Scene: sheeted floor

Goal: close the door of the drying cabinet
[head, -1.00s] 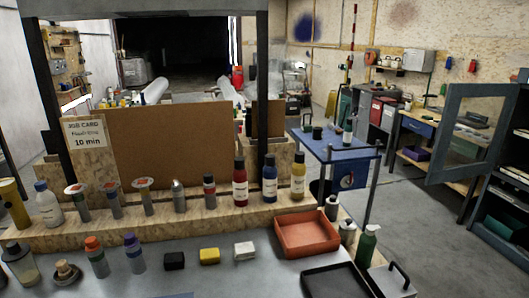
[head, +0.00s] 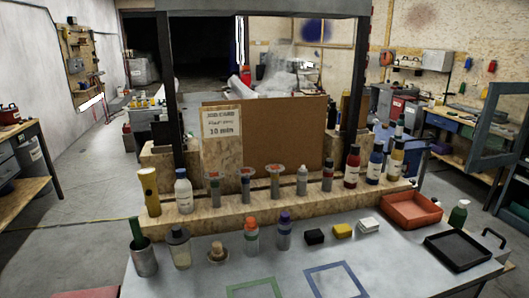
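The door (head: 488,160) of the drying cabinet is at the far right of the head view. It is a dark grey-blue frame around a window and stands swung open, away from the cabinet. Its right part is cut off by the picture edge. The cabinet body is almost wholly outside the picture at the right edge, so its inside cannot be made out. Neither of my grippers is in view.
A workbench (head: 190,270) fills the foreground, with bottles, a red tray (head: 412,212) and a black tray (head: 457,250). A blue cart stands behind its right end. A wooden bench (head: 22,185) stands at left. Open floor (head: 90,235) shows at left.

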